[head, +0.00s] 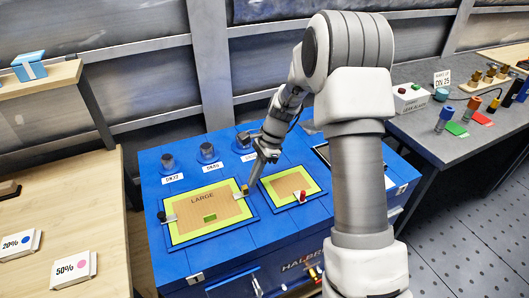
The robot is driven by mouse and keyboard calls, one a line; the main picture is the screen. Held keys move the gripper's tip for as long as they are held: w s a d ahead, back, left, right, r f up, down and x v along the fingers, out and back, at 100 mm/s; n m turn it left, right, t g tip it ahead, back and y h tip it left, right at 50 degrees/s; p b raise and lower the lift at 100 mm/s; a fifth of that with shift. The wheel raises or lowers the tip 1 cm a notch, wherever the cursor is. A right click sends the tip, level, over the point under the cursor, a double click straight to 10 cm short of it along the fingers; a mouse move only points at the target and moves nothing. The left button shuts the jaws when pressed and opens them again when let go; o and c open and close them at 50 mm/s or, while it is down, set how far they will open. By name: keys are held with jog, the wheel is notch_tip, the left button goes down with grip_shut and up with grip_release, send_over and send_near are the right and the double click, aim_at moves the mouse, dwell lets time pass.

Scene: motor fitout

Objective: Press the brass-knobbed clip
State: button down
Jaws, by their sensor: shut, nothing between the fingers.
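A clip with a small brass-coloured knob (245,190) sits at the right edge of the green-bordered board marked LARGE (185,233) on the blue workbench. My gripper (252,183) points down just right of and above this knob. Its fingers are shut and empty. I cannot tell whether the fingertips touch the clip. A second clip with a dark knob (163,216) is at the board's left edge. A red-knobbed clip (302,197) is on the smaller green-bordered board (318,187) to the right.
Several dark round knobs (207,152) with labels stand along the bench's back. A wooden table (30,270) with labelled boxes is left. A grey bench (425,143) with coloured cylinders is right. My arm hides part of the blue bench.

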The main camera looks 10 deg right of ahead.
jog(key=p+v, duration=0.2)
jog(key=v, duration=1.4)
jog(key=shift+r, duration=0.15)
jog(key=shift+s, duration=0.1)
jog(key=s+a+r+n+t+h+p, duration=0.25)
jog(key=s+r+n, duration=0.45)
jog(key=s+r, duration=0.55)
jog(key=s+r+n+t+h+p, duration=0.1)
jog(key=s+n+t, duration=0.3)
jog(key=s+n, duration=0.4)
jog(key=shift+s+r+n+h, duration=0.4)
jog(key=shift+s+r+h, duration=0.1)
jog(key=shift+s, duration=2.7)
